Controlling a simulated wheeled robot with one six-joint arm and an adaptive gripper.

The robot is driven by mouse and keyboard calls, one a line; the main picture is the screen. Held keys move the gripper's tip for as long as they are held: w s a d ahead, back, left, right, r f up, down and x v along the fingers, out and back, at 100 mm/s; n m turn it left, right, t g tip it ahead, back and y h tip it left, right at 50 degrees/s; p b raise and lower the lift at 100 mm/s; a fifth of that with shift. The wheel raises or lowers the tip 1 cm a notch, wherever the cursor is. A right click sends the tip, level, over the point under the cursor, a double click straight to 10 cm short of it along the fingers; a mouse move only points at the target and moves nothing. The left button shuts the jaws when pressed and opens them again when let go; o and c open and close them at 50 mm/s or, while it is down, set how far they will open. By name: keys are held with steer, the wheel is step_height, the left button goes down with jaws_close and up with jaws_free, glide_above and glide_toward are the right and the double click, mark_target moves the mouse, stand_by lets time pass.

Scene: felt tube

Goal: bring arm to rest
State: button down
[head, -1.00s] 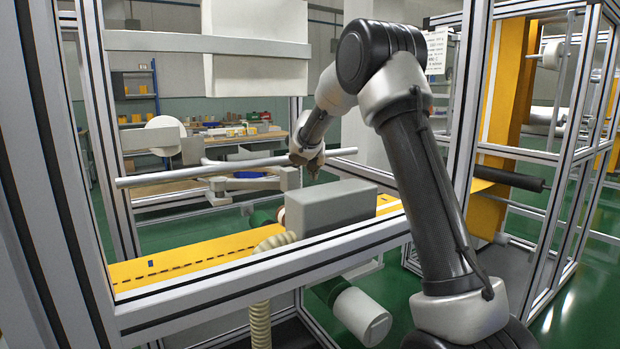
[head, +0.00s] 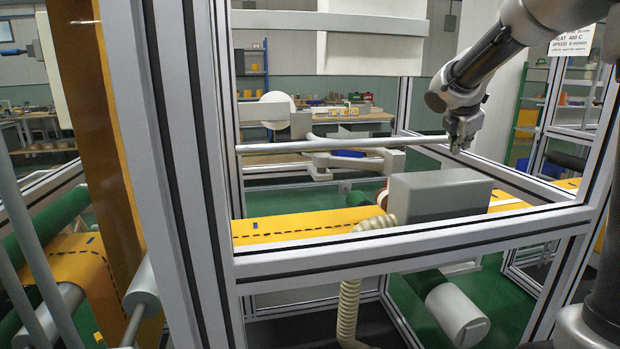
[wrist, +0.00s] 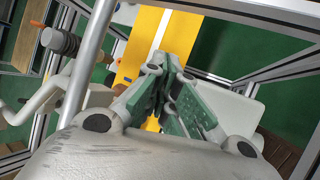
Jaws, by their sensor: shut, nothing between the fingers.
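My gripper (head: 459,146) is inside the machine frame in the head view, pointing down at the right end of the long metal bar (head: 310,146). I cannot tell if it touches the bar. In the wrist view my gripper (wrist: 172,62) has its green-padded fingers brought together, with nothing between them. The grey box (head: 440,195) is below my gripper. The yellow felt web (head: 285,226) runs under the box, and it also shows beyond the fingers in the wrist view (wrist: 142,42).
Aluminium frame posts (head: 184,180) and a front rail (head: 400,243) surround my arm's reach. A ribbed hose (head: 348,312) hangs under the rail. Green and metal rollers (head: 145,283) stand at the left. A workbench (head: 300,149) is behind.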

steer(key=s+m+g+y, duration=0.1)
steer(key=s+m+g, duration=0.1)
steer(key=s+m, duration=1.35)
steer(key=s+a+f+m+y, duration=0.1)
steer(key=s+a+f+m, duration=0.1)
steer(key=s, duration=0.8)
steer(key=s+a+f+m+y, duration=0.2)
steer(key=s+a+f, duration=0.1)
steer(key=s, duration=0.8)
steer(key=shift+s+a+f+m+g, duration=0.25)
steer(key=shift+a+f+m+g, duration=0.1)
steer(key=shift+f, duration=0.2)
steer(key=shift+d, duration=0.15)
